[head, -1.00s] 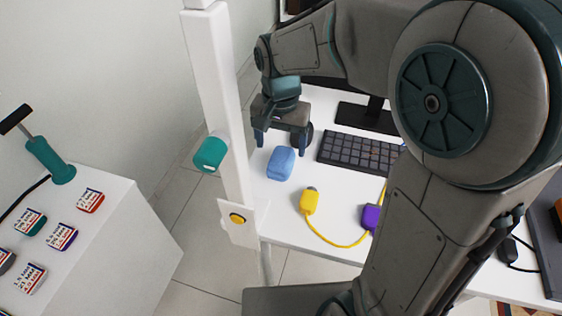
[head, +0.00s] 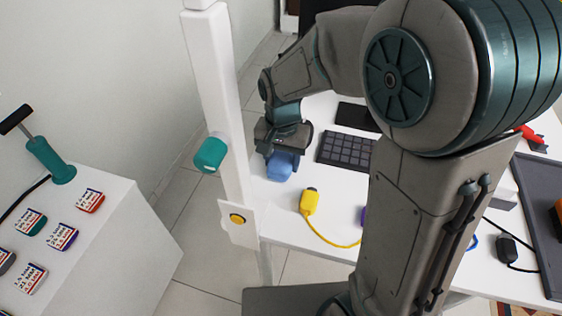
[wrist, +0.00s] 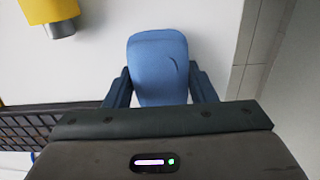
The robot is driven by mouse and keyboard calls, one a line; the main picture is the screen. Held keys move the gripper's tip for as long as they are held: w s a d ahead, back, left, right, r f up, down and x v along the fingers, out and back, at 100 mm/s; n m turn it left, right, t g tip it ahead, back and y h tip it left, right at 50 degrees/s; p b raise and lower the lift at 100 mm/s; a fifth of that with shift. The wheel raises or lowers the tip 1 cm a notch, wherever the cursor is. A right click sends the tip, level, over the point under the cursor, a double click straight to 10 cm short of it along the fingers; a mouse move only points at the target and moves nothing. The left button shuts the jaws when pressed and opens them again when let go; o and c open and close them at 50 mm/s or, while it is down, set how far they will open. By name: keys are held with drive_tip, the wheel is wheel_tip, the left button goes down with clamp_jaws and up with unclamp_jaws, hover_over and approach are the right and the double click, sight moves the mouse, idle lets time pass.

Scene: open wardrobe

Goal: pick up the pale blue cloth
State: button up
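The pale blue cloth (head: 283,165) looks like a small rounded folded block on the white table near its left edge. In the wrist view the cloth (wrist: 158,62) lies straight ahead between the fingers. My gripper (head: 282,160) is down over the cloth, pointing at the table. In the wrist view my gripper (wrist: 160,82) is open, with one dark blue finger on each side of the cloth, very close to its sides. Whether either finger touches it is hard to tell. The cloth's near end is hidden by the gripper body in the wrist view.
A yellow object (head: 310,201) with a yellow cord lies in front of the cloth. A dark keyboard (head: 345,150) is to the right. A white post (head: 218,100) with a teal knob (head: 210,154) stands just left. A white cabinet (head: 120,245) is at lower left.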

sight(283, 160)
drive_tip(key=shift+r, duration=0.15)
drive_tip(key=shift+r, duration=0.25)
drive_tip(key=r, duration=0.2)
drive_tip(key=shift+s+d+r, duration=0.15)
drive_tip(key=shift+s+r, duration=0.2)
drive_tip(key=s+d, duration=0.2)
drive_tip(key=s, duration=0.3)
drive_tip(key=s+d+b, duration=0.1)
drive_tip(key=s+d, duration=0.2)
drive_tip(key=s, duration=0.2)
drive_tip(key=s+d, duration=0.2)
drive_tip(key=s, duration=0.3)
drive_tip(key=shift+s+d+b, duration=0.15)
drive_tip(key=shift+s+b, duration=0.15)
drive_tip(key=shift+b, duration=0.05)
drive_tip(key=o, duration=0.4)
drive_tip(key=c, duration=0.3)
